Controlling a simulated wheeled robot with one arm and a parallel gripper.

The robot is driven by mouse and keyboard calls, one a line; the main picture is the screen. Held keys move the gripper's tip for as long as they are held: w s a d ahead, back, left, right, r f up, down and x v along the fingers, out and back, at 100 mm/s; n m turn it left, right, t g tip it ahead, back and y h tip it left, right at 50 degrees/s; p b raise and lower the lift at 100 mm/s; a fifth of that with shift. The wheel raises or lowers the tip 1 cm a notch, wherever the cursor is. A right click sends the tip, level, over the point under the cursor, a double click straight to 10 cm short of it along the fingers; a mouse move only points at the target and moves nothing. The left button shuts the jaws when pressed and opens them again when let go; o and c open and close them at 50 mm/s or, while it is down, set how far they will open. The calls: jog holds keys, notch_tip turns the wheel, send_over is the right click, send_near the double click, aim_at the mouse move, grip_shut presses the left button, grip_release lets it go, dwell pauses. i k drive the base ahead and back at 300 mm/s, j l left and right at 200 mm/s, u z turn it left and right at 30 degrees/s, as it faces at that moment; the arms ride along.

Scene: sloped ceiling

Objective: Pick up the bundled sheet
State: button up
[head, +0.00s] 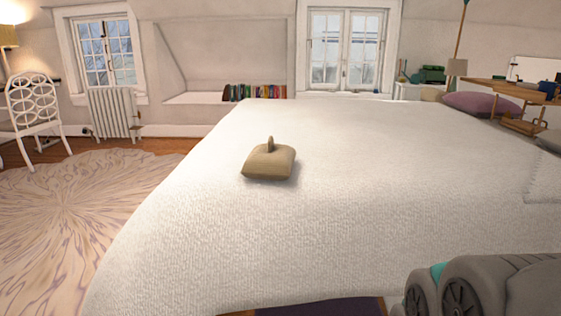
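The bundled sheet (269,162) looks like a small tan, pillow-shaped bundle with a short upright loop or knob on top. It lies alone on the white cover of the bed (330,215), left of the picture's middle. A grey, rounded part of my arm with a teal patch shows at the bottom right, well apart from the bundle. My gripper's fingers are not in view.
The bed fills the middle, its cover bare around the bundle. A purple pillow (482,105) and a wooden tray table (515,92) are at the far right. A round rug (75,215) and white chair (33,112) are left. Books (254,91) line the back niche.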

aim_at(269, 160)
jog(key=i+l+u, duration=0.1)
jog(key=i+l, duration=0.4)
jog(key=i+l+u, duration=0.1)
jog(key=i+l, duration=0.35)
jog(key=l, duration=0.15)
